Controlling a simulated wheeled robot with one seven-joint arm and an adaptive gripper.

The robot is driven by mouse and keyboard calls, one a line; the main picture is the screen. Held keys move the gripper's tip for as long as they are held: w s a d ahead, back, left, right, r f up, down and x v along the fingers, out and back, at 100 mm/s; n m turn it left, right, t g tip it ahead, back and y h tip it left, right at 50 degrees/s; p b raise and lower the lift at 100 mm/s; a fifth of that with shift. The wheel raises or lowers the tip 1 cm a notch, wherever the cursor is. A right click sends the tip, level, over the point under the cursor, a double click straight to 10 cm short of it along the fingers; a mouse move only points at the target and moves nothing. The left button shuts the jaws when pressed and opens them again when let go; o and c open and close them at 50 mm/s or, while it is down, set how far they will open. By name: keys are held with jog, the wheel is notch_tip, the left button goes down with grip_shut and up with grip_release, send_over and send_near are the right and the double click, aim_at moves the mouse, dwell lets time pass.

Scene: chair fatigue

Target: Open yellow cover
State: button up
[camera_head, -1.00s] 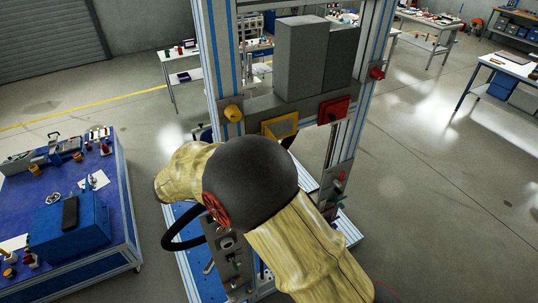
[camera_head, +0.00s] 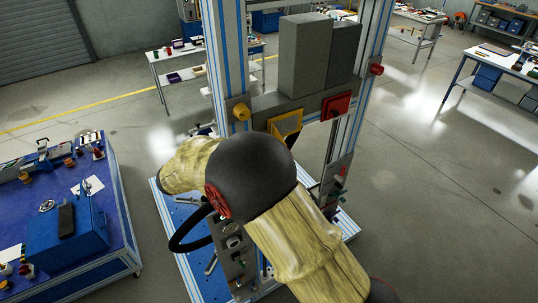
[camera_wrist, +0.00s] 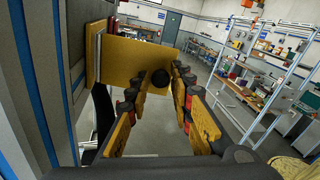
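The yellow cover (camera_wrist: 136,62) stands out from its yellow frame (camera_wrist: 93,52) on the panel at the left of the wrist view, swung partly open. A dark round knob (camera_wrist: 161,78) shows on or just before its face. In the head view the yellow-edged opening (camera_head: 286,124) sits on the grey crosspiece, with a dark inside. My gripper (camera_wrist: 162,84) is open. Its two fingers are apart, on either side of the knob and close to the cover's face; whether they touch it I cannot tell. In the head view my arm's dark joint hides the gripper.
A yellow knob (camera_head: 242,112) and a red box (camera_head: 335,106) flank the opening, with grey boxes (camera_head: 303,55) above. Blue-striped frame posts (camera_head: 219,60) stand close by. A blue workbench (camera_head: 113,218) is at the left. Open floor (camera_head: 440,190) lies right.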

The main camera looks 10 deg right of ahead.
jog(key=o, duration=0.3)
jog(key=a, duration=0.7)
jog(key=shift+s+a, duration=0.25)
jog(key=shift+s, duration=0.15)
